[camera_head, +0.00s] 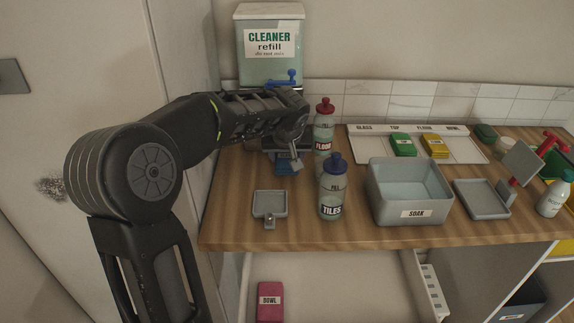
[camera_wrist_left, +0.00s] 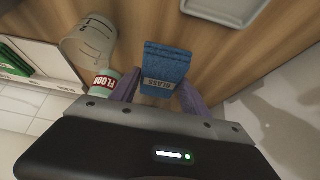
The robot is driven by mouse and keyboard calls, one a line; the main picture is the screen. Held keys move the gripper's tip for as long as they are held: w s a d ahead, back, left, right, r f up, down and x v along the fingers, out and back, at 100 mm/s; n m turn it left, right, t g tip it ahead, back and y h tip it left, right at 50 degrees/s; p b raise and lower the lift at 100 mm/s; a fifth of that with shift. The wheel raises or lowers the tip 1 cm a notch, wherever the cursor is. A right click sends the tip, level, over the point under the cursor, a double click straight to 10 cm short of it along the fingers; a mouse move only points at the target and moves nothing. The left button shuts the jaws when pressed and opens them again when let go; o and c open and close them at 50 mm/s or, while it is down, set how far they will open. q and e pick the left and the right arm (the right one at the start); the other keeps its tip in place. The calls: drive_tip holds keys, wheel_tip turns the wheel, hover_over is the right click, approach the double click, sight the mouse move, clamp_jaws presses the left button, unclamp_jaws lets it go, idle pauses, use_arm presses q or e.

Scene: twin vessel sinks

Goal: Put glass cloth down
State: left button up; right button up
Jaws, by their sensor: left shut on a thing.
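The blue glass cloth (camera_head: 286,165) is in my left gripper (camera_head: 291,150), over the left part of the wooden counter. In the left wrist view the cloth (camera_wrist_left: 166,66) shows its GLASS label and sits between the two fingers of the gripper (camera_wrist_left: 158,95), which are shut on it. Whether its lower edge touches the counter I cannot tell. A white tray (camera_head: 463,150) at the back is labelled GLASS, TOP, FLOOR and BOWL. Its GLASS place is bare. A green cloth (camera_head: 403,146) and a yellow cloth (camera_head: 435,146) lie in it. My right gripper is not in view.
The FLOOR bottle (camera_head: 324,122) and TILES bottle (camera_head: 331,190) stand between my left gripper and the SOAK tub (camera_head: 408,193). A small grey dish (camera_head: 270,204) lies in front. The cleaner refill tank (camera_head: 270,45) stands behind. A pink BOWL cloth (camera_head: 270,301) is lower down.

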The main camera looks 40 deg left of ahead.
sight(287, 162)
use_arm(q)
drive_tip(key=shift+f, duration=1.65)
drive_tip(key=shift+f+b, duration=0.25)
drive_tip(key=shift+b, duration=0.1)
drive_tip(key=o, duration=1.3)
drive_tip(key=shift+r, duration=0.1)
drive_tip(key=shift+r+p, duration=0.3)
drive_tip(key=shift+p, duration=0.05)
drive_tip(key=v, duration=1.1)
drive_tip(key=shift+s+d+r+b, duration=0.2)
drive_tip(key=shift+s+r+b, duration=0.05)
drive_tip(key=shift+r+b, duration=0.05)
